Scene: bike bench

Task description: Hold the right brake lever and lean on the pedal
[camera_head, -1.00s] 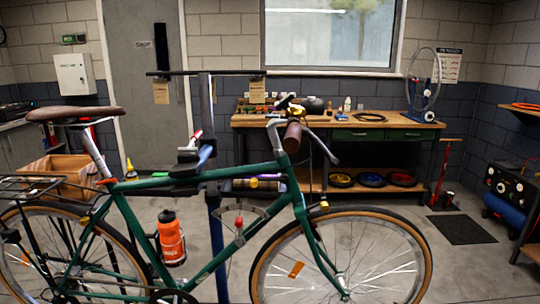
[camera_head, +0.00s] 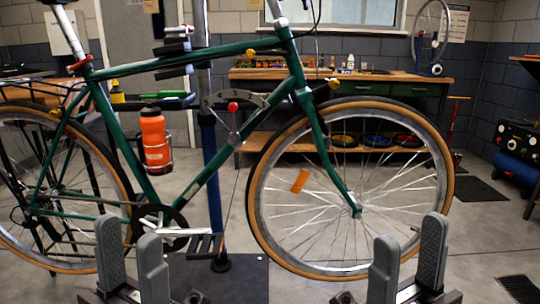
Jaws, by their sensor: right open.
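A green bike (camera_head: 140,68) stands side-on in front of me, clamped to a repair stand. The front of the bike points right. Its crank (camera_head: 183,232) lies about level, pointing right, with a dark pedal (camera_head: 205,244) at its end. The handlebar is cut off by the top edge, so I cannot make out the right brake lever. My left gripper (camera_head: 131,242) is open and empty at the bottom, left of the pedal in the picture. My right gripper (camera_head: 408,244) is open and empty at the bottom, in front of the lower front wheel (camera_head: 440,165).
The blue stand post (camera_head: 211,170) rises behind the frame from a dark base mat (camera_head: 235,280). An orange bottle (camera_head: 154,140) sits on the frame. A wooden workbench (camera_head: 470,78) stands behind. Open floor lies to the right.

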